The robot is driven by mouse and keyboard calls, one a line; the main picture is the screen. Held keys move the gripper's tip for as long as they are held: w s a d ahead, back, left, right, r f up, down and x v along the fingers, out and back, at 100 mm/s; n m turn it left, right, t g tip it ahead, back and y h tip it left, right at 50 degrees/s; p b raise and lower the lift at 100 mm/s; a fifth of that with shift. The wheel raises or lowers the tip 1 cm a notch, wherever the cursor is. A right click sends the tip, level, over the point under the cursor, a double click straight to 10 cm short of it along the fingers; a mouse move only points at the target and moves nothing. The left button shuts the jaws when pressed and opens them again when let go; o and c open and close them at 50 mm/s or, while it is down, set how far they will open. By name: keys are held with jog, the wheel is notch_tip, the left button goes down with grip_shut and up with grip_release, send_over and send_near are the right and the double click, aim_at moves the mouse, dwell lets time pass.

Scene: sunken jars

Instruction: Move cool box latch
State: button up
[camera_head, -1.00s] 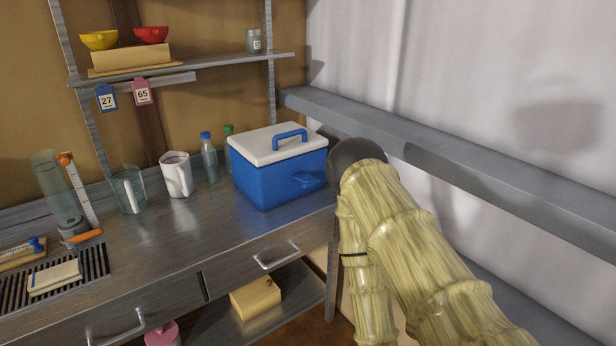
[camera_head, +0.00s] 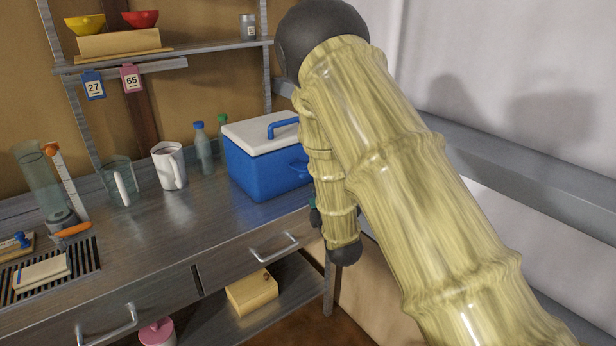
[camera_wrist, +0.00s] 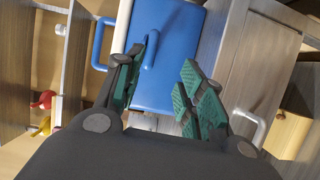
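The cool box (camera_head: 265,170) stands on the metal counter and has a blue body, a white lid and a blue carry handle on top. Its blue latch (camera_head: 298,168) sticks out from the front face, partly hidden by my arm. In the wrist view the cool box (camera_wrist: 182,45) fills the space beyond my fingers, with the latch (camera_wrist: 151,50) close to the left finger. My gripper (camera_wrist: 165,82) is open, its green-padded fingers spread apart in front of the box. I cannot tell whether the left finger touches the latch. In the head view my arm hides most of the gripper.
A white mug (camera_head: 170,166), a clear jug (camera_head: 120,182) and a blue-capped bottle (camera_head: 203,150) stand left of the box. Drawer handles (camera_head: 278,248) project below the counter (camera_head: 210,215). A shelf (camera_head: 200,52) hangs above. A wall rail (camera_head: 480,150) runs at right.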

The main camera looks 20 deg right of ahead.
aim_at(302, 170)
jog(key=w, duration=0.3)
jog(key=w+r+p, duration=0.1)
jog(key=w, duration=0.7)
jog(key=shift+w+d+r+p, duration=0.1)
jog(key=shift+d+r+p, duration=0.1)
jog(key=shift+p, duration=0.2)
grip_shut()
